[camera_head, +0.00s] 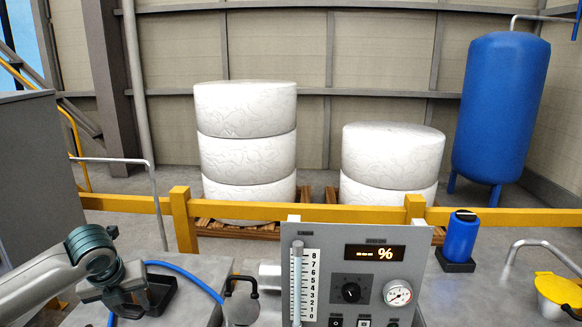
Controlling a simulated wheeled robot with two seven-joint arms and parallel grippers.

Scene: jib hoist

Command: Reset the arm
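My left arm comes in from the lower left, with a grey link and a dark teal joint. My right gripper and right arm are not in view. No hoist can be made out in this view.
A control panel (335,262) with display, dial and gauge stands at the bottom middle. A blue hose (190,275) runs left of it. A blue bottle (462,236) and yellow-lidded container (560,290) stand right.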

